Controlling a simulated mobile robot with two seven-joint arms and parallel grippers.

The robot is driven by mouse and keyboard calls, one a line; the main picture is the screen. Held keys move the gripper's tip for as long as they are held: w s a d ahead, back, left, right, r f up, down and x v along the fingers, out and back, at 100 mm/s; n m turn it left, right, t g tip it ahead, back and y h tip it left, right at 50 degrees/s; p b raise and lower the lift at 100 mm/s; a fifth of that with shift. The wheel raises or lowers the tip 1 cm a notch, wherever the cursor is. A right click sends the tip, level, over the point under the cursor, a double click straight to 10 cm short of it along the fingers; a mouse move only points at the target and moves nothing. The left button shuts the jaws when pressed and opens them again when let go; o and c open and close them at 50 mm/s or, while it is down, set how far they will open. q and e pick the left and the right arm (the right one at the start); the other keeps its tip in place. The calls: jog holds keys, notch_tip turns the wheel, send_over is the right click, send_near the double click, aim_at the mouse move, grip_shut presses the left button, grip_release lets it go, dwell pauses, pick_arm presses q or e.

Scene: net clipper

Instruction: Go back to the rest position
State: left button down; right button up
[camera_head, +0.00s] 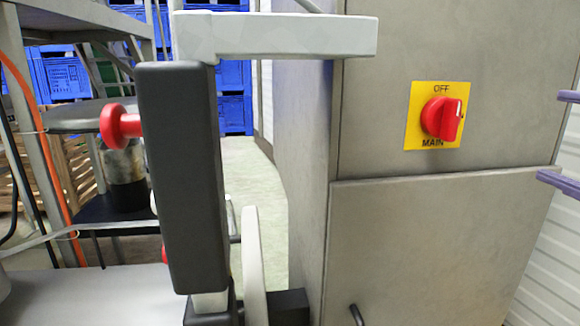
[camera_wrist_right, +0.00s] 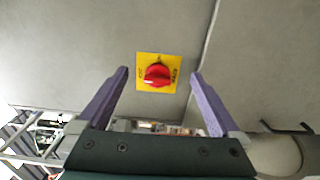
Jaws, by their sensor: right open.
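My right gripper (camera_head: 550,136) shows only as two purple fingertips at the right edge in the head view. In the right wrist view its two purple fingers (camera_wrist_right: 159,75) are spread wide with nothing between them. A red rotary switch (camera_head: 441,119) sits on a yellow plate (camera_head: 413,133) marked OFF and MAIN on the grey metal cabinet (camera_head: 420,240). The switch (camera_wrist_right: 157,75) also shows in the right wrist view, seen between the fingers but apart from them. Its handle stands roughly upright in the head view. My left gripper is not in view.
A dark upright block (camera_head: 180,180) with a grey arm (camera_head: 275,35) on top stands left of the cabinet. A red mushroom button (camera_head: 120,126) is beside it. Blue crates (camera_head: 62,78) are stacked behind. A black handle (camera_head: 356,315) juts from the lower cabinet.

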pick_arm(q)
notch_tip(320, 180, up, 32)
jog(key=p, duration=3.1)
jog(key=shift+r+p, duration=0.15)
jog(key=shift+p, duration=0.25)
pick_arm(e)
jog(key=s+a+r+m+g, duration=0.5)
jog(key=s+a+m+g, duration=0.2)
jog(key=s, duration=0.4)
jog(key=s+a+r+m+g+h, duration=0.1)
jog(key=s+a+r+m+g, duration=0.5)
jog(key=s+m, duration=0.4)
jog(key=shift+s+a+r+g, duration=0.15)
jog(key=shift+s+a+g, duration=0.55)
jog(key=shift+s+a, duration=0.15)
